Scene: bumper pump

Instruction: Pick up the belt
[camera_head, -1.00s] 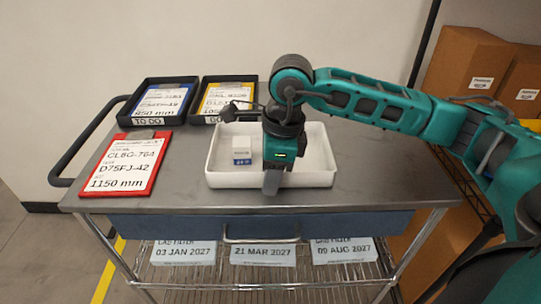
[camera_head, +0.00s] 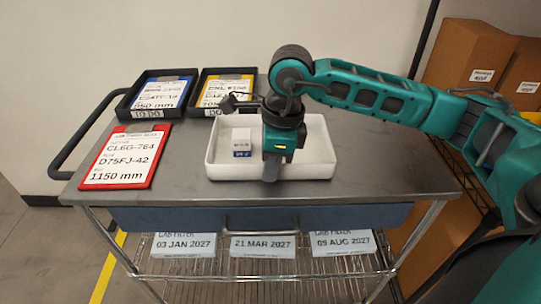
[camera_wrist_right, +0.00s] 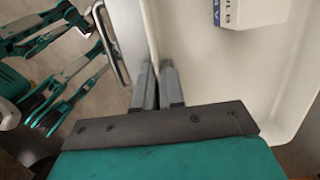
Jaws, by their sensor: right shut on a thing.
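I cannot make out a belt in either view. My right gripper (camera_head: 271,172) points down at the front wall of a white tray (camera_head: 225,173) on the cart top. In the right wrist view, my right gripper (camera_wrist_right: 158,85) has its two fingers close together, one on each side of the tray's thin wall (camera_wrist_right: 144,35). It is shut on that wall. A small white and blue box (camera_head: 242,146) stands inside the tray, left of the gripper; it also shows in the right wrist view (camera_wrist_right: 250,12). My left gripper is not visible in the head view.
A red-edged card (camera_head: 126,158) lies at the cart's left. Two black trays with a blue card (camera_head: 160,93) and a yellow card (camera_head: 228,92) stand behind. A drawer (camera_head: 165,218) and a wire shelf with labelled packs (camera_head: 263,246) are below. Cartons (camera_head: 465,60) stand right.

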